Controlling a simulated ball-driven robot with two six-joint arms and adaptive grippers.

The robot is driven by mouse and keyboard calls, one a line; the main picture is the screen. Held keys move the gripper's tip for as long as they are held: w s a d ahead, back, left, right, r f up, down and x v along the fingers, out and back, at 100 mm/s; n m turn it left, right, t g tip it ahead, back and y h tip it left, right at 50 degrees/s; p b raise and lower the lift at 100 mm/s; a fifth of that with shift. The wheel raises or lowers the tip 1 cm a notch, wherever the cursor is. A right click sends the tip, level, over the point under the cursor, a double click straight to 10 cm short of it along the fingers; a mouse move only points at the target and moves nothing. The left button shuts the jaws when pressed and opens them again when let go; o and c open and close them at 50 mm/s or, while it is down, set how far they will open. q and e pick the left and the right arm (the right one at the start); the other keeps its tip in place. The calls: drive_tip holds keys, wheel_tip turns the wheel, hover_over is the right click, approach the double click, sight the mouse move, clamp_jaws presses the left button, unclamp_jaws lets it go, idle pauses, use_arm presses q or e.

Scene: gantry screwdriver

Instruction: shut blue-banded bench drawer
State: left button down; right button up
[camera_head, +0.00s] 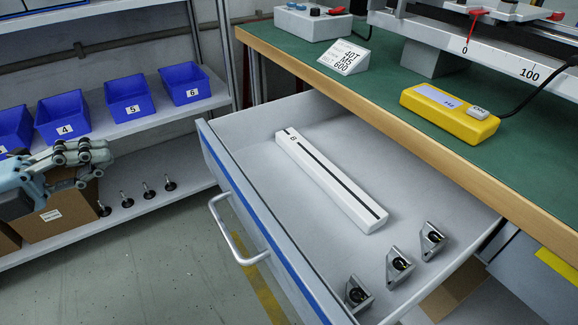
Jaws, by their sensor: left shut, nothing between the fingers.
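The bench drawer (263,235) with the blue band along its front stands pulled out from under the green-topped bench. Its curved metal handle (232,238) is on the front face, toward the lower middle. Inside lie a long white bar (325,178) with a dark stripe and three small metal brackets (398,267). My left gripper (100,160) is at the left edge, shut and empty, in front of the shelf. It is well apart from the drawer and its handle. My right gripper is not in view.
The shelf at left holds blue numbered bins (128,98), a cardboard box (62,218) and several small black-footed pieces (149,191). The bench (380,105) carries a yellow device (450,113), a sign and a rail. Open floor lies between shelf and drawer.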

sight(202, 132)
use_arm(q)
drive_tip(key=b+x, duration=0.1)
drive_tip(key=x, duration=0.3)
drive_tip(key=f+b+x, duration=0.1)
drive_tip(key=x, duration=0.3)
drive_tip(key=f+b+x, duration=0.1)
drive_tip(key=b+x, duration=0.1)
drive_tip(key=x, duration=0.2)
drive_tip(key=shift+w+d+f, duration=0.1)
drive_tip(key=shift+w+f, duration=0.15)
drive_tip(key=shift+w, duration=0.3)
drive_tip(key=shift+w+d, duration=0.25)
drive_tip(key=shift+d, duration=0.1)
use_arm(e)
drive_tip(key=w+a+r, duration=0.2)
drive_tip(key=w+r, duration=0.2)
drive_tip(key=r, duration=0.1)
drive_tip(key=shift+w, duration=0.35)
use_arm(q)
drive_tip(key=shift+r, duration=0.1)
